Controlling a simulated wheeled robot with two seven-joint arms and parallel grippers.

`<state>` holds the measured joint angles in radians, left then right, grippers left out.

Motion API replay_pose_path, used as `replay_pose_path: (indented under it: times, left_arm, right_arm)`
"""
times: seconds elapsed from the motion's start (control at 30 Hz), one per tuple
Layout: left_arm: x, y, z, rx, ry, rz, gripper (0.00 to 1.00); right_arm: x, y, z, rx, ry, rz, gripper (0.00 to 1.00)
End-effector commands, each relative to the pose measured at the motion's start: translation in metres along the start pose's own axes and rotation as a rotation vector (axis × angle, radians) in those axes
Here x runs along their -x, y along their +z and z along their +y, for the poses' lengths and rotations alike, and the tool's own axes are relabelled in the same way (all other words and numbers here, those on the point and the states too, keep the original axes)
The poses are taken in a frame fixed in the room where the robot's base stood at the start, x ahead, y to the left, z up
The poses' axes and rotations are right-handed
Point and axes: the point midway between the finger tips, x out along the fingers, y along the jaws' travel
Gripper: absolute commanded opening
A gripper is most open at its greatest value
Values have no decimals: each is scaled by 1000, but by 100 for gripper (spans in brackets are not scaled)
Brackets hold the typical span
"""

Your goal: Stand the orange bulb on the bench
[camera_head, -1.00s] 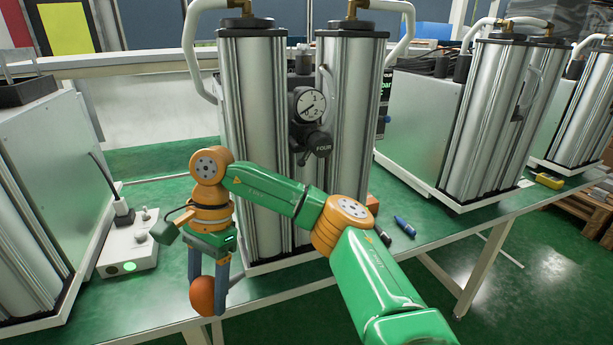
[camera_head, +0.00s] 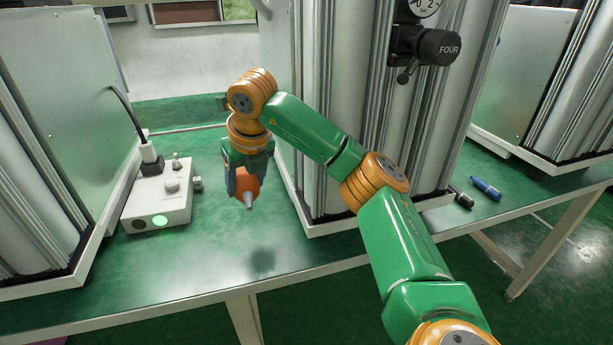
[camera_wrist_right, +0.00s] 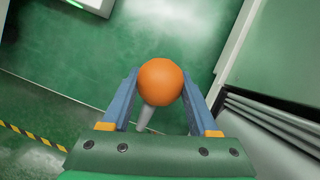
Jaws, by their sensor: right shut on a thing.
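The orange bulb (camera_head: 246,184) is held by my right gripper (camera_head: 241,182) above the green bench (camera_head: 190,268). Its grey tip points down and slightly right in the head view. A shadow lies on the bench below it, so the bulb is clear of the surface. In the right wrist view the orange bulb (camera_wrist_right: 160,82) sits between the two blue fingers of the right gripper (camera_wrist_right: 162,92), with the grey stem partly hidden below it. My left gripper is not in view.
A white box with a green light (camera_head: 160,196) stands left of the bulb. Tall metal columns (camera_head: 375,130) on a white base stand to the right. A blue marker (camera_head: 486,189) lies further right. Bench between box and front edge is clear.

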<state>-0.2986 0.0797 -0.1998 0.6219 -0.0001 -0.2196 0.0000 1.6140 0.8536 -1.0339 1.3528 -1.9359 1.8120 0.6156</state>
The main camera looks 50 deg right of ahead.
Motion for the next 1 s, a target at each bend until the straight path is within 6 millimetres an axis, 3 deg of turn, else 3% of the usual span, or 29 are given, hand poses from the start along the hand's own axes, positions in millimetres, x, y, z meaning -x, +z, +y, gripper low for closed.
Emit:
replay_pose_path:
  times: [0.1, 0.4, 0.8, 0.83, 0.93, 1.0]
  left_arm:
    - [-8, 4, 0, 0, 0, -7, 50]
    - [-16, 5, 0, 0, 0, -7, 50]
    - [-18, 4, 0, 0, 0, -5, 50]
    - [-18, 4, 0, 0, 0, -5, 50]
    - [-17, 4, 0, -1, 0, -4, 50]
    - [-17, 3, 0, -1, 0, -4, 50]
  right_arm:
    - [-28, -13, -1, 2, -3, 6, 0]
    - [-83, -36, -1, 3, -2, 5, 0]
    - [-94, -40, -1, 4, 1, 2, 0]
    - [-94, -40, -1, 4, 1, 2, 66]
    - [-93, -40, -1, 4, 1, 2, 90]
    - [-93, -40, -1, 4, 1, 2, 90]
